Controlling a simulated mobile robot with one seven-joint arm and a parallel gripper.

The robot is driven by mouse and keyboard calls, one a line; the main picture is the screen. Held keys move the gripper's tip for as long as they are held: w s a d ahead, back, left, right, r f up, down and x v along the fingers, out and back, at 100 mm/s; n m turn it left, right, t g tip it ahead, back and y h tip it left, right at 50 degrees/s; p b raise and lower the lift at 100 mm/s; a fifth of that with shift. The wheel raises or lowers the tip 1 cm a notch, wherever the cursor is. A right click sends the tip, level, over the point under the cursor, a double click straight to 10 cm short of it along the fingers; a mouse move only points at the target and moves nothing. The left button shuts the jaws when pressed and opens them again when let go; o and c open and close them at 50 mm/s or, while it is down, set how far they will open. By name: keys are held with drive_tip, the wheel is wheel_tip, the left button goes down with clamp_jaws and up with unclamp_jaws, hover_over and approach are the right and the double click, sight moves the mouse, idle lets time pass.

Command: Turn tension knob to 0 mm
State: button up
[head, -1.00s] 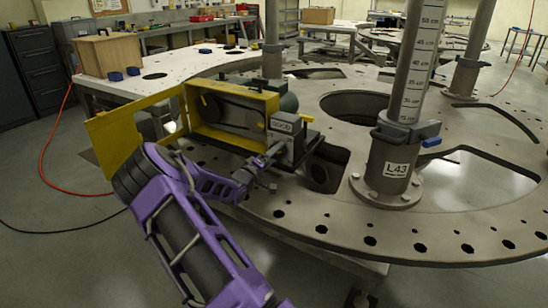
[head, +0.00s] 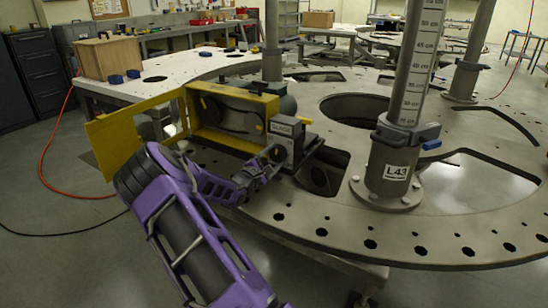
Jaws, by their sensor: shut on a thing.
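A belt unit with an open yellow guard (head: 236,108) stands at the left edge of the turret plate (head: 310,212). Its dark belt shows inside the guard. At its right end is a grey block with a label plate (head: 287,127) that seems to read "SLACK", with small figures below too small to read. My gripper (head: 276,153) is at the front of this block, shut on the tension knob. The knob itself is hidden by the fingers and wrist.
The yellow guard door (head: 130,130) hangs open to the left, close to my arm. A post marked L43 (head: 396,160) with a scale stands to the right. A wooden box (head: 108,57) and blue pieces (head: 124,77) lie on the plate behind. The plate front is clear.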

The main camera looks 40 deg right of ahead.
drive_tip(key=n+p, duration=0.1)
drive_tip(key=n, duration=0.2)
drive_tip(key=shift+n, duration=0.4)
drive_tip(key=n+p, duration=0.1)
drive_tip(key=n, duration=0.2)
drive_tip(key=shift+r+n, duration=0.1)
drive_tip(key=shift+n, duration=0.2)
drive_tip(key=n+p, duration=0.1)
drive_tip(key=n, duration=0.2)
drive_tip(key=shift+n+p, duration=0.3)
drive_tip(key=n, duration=0.3)
drive_tip(key=shift+w+n+p, duration=0.1)
drive_tip(key=shift+n+p, duration=0.2)
drive_tip(key=n, duration=0.3)
drive_tip(key=shift+n, duration=0.3)
drive_tip(key=n, duration=0.3)
drive_tip(key=shift+w+a+n, duration=0.1)
drive_tip(key=shift+n, duration=0.3)
drive_tip(key=n, duration=0.4)
drive_tip(key=shift+n, duration=2)
